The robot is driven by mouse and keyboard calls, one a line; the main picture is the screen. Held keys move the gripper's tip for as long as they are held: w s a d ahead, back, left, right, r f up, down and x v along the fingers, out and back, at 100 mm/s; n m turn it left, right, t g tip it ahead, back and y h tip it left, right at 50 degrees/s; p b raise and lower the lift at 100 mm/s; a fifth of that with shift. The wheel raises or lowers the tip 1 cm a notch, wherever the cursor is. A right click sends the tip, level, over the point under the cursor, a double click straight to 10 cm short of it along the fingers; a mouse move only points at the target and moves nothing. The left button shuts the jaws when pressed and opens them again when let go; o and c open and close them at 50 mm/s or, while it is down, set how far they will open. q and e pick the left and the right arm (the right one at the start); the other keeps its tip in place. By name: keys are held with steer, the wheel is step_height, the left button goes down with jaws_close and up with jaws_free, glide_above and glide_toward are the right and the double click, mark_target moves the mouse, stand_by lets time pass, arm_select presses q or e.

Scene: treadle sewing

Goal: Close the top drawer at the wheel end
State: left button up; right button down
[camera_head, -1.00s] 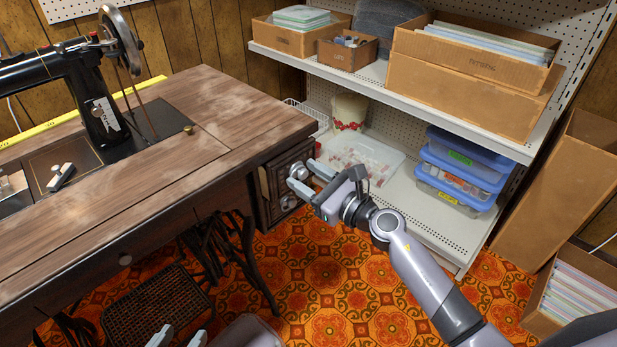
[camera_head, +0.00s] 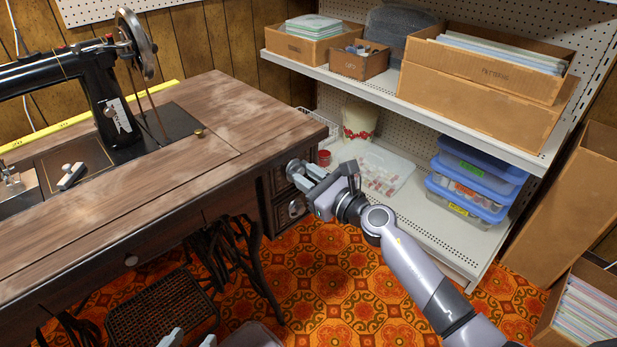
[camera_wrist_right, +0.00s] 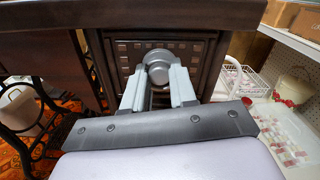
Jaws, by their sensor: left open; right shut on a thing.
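The sewing table (camera_head: 225,105) has a dark wooden drawer stack (camera_head: 272,195) under its wheel end. My right gripper (camera_head: 303,172) is at the upper drawer there, and its fingers are shut on the round grey knob (camera_wrist_right: 158,67). In the right wrist view the drawer front (camera_wrist_right: 190,52) with its patterned border is straight ahead, close under the tabletop edge. A lower knob (camera_head: 295,208) shows beneath my gripper. My left gripper (camera_head: 190,340) is open and empty at the bottom edge of the head view.
A shelf unit (camera_head: 400,110) stands right of the table, with cardboard boxes above and blue-lidded bins (camera_head: 470,180) below. A white wire basket (camera_wrist_right: 245,80) is beside the drawer stack. The treadle (camera_head: 160,310) is under the table. Patterned floor lies open below my right arm.

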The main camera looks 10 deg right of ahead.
steer(key=c, duration=1)
jaws_free()
steer(key=shift+w+a, duration=0.1)
steer(key=shift+w, duration=0.05)
steer(key=shift+o, duration=0.5)
arm_select(q)
steer(key=shift+w+r, duration=0.1)
steer(key=shift+w, duration=0.05)
arm_select(e)
steer(key=shift+s+d, duration=0.2)
steer(key=shift+s, duration=0.05)
arm_select(q)
steer(key=shift+s+a+f+p, duration=0.3)
steer(key=shift+a+p, duration=0.2)
steer(key=shift+p, duration=0.2)
arm_select(e)
steer(key=v, duration=0.6)
steer(key=shift+s, duration=0.2)
steer(key=shift+d, duration=0.1)
